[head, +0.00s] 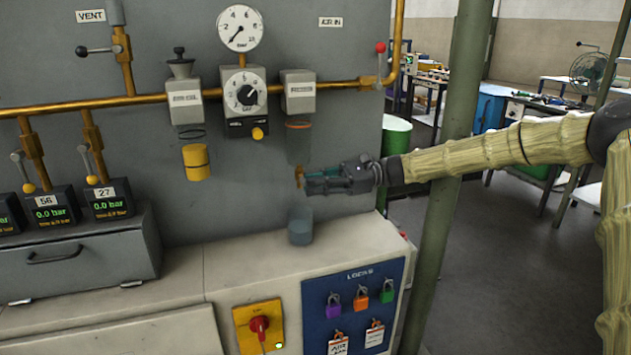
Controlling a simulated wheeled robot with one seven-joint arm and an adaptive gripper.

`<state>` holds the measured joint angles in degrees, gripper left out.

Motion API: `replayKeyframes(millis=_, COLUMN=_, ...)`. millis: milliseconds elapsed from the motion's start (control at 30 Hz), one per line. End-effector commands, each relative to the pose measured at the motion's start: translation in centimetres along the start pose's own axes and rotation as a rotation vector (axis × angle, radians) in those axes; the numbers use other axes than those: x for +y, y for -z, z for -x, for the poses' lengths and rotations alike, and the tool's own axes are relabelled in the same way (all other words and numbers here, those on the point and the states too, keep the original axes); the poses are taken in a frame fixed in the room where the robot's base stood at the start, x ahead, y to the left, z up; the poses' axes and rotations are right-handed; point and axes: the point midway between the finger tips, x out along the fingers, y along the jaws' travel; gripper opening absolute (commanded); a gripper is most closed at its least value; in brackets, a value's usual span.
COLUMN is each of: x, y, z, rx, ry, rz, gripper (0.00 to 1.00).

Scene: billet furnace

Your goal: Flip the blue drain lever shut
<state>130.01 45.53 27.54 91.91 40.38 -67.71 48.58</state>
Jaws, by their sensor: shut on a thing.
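My gripper (312,182) reaches in from the right, just below the clear bowl (298,148) of the filter unit. Its jaws are shut at a small brass drain fitting (299,176) under that bowl. A blue-green part shows between and along the fingers. It appears to be the drain lever, but the fingers cover most of it and its exact angle cannot be told. A clear cup (300,228) with greyish contents sits on the ledge below the fitting.
A red-knobbed lever (380,62) is on the brass pipe at upper right. A regulator with a gauge (240,28) and a yellow bowl (196,162) are to the left. A lock board (350,285) is below. A green post (455,150) stands behind my arm.

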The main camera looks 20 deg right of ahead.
Motion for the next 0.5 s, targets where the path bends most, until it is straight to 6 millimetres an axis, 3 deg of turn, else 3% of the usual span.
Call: replayKeyframes(millis=500, x=-0.19, y=-0.93, z=0.10, rx=0.161, ry=-0.031, rz=0.008, gripper=0.00)
